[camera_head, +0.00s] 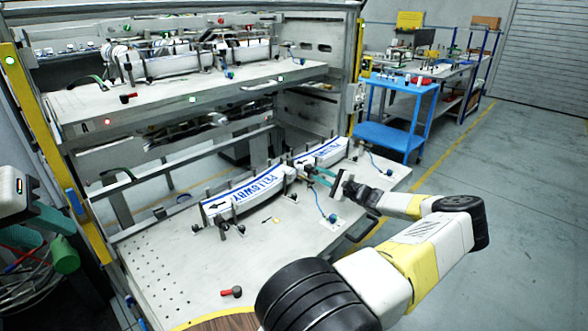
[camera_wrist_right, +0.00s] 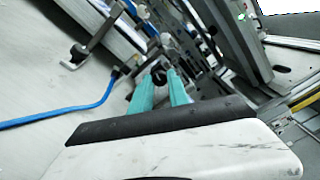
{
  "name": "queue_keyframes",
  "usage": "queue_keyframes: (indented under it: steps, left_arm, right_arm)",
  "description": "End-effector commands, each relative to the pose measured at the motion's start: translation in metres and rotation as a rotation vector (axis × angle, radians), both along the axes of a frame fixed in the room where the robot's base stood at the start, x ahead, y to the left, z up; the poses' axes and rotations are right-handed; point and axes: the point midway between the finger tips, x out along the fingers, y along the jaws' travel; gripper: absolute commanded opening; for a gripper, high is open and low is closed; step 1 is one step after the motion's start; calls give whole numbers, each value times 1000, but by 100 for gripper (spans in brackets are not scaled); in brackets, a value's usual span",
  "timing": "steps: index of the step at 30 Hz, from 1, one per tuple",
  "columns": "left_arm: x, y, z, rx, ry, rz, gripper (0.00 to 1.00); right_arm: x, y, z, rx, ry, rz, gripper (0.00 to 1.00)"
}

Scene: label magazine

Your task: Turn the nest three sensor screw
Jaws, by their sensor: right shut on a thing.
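My right gripper (camera_head: 318,176) reaches over the lower shelf board from the right, at the gap between two white magazine pieces with blue lettering. In the right wrist view its teal fingers (camera_wrist_right: 160,92) are shut on a small dark screw knob (camera_wrist_right: 159,76) beside metal fittings. The sensor's body is hard to make out among these fittings.
The long lettered magazine (camera_head: 245,195) stands on the pale board (camera_head: 180,260) with posts and clamps along it. A red-handled knob (camera_head: 232,291) is at the front. An upper shelf (camera_head: 190,95) hangs above the back. A blue cart (camera_head: 395,110) stands behind right.

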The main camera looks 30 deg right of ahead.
Motion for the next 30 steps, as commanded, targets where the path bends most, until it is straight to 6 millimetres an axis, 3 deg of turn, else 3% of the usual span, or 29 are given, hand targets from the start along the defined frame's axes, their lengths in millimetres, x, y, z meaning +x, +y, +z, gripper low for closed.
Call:
queue_keyframes:
  steps: [30]
  left_arm:
    - [0, 0, 0, 0, 0, 0, 36]
  right_arm:
    - [0, 0, 0, -918, -265, -1, 0]
